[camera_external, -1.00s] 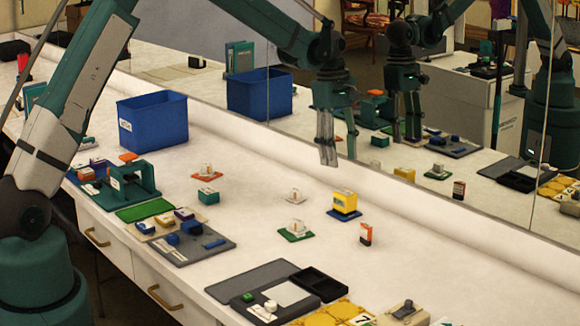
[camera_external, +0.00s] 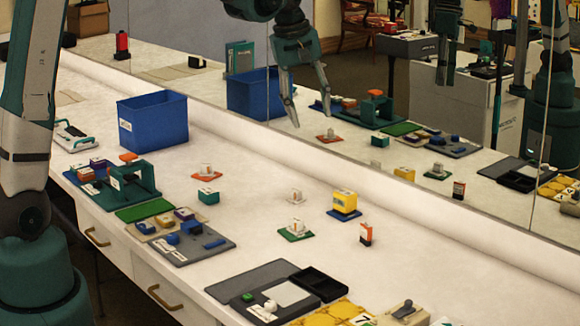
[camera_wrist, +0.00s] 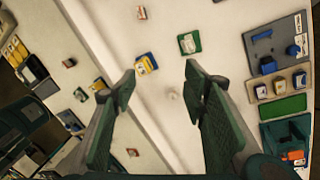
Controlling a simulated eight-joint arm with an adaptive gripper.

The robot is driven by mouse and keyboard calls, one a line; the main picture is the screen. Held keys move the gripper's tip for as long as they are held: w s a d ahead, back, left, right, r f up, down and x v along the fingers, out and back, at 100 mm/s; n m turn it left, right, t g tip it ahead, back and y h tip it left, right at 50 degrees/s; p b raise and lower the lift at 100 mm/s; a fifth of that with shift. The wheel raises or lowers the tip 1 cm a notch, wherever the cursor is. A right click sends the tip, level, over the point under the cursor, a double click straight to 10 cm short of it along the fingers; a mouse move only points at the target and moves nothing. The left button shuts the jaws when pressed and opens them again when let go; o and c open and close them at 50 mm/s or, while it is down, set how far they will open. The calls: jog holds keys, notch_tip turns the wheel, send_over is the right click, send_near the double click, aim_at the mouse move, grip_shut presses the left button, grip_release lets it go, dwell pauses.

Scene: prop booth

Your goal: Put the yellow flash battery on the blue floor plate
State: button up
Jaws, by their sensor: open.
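The yellow flash battery (camera_external: 344,199) stands upright on the blue floor plate (camera_external: 357,213) in the middle right of the white table. Plate edges show around its foot. In the wrist view the yellow battery (camera_wrist: 145,63) shows just beyond the fingertips, with blue around it. My gripper (camera_external: 291,112) is open and empty, raised high above the back of the table, left of and apart from the battery. In the wrist view my gripper (camera_wrist: 160,82) shows its two fingers wide apart with nothing between them.
A mirror along the back repeats the scene. A blue bin (camera_external: 153,125) stands at the back left. White pieces on a green plate (camera_external: 305,236) and a red plate (camera_external: 207,176), a teal block (camera_external: 208,196) and an orange box (camera_external: 365,234) stand nearby. Trays lie at the front.

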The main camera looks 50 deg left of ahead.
jog(key=s+d+r+m+t, duration=0.1)
jog(key=s+r+m, duration=0.15)
jog(key=s, duration=0.75)
jog(key=s+d+r+m+t, duration=0.1)
jog(key=s+r+m, duration=0.15)
jog(key=s, duration=0.65)
jog(key=s+d+r+m+t, duration=0.15)
jog(key=s+m, duration=0.25)
jog(key=s, duration=0.6)
jog(key=s+f+m+t+y, duration=0.1)
jog(key=s+f+m, duration=0.2)
jog(key=s, duration=0.5)
jog(key=shift+s+f, duration=0.3)
jog(key=shift+f, duration=0.15)
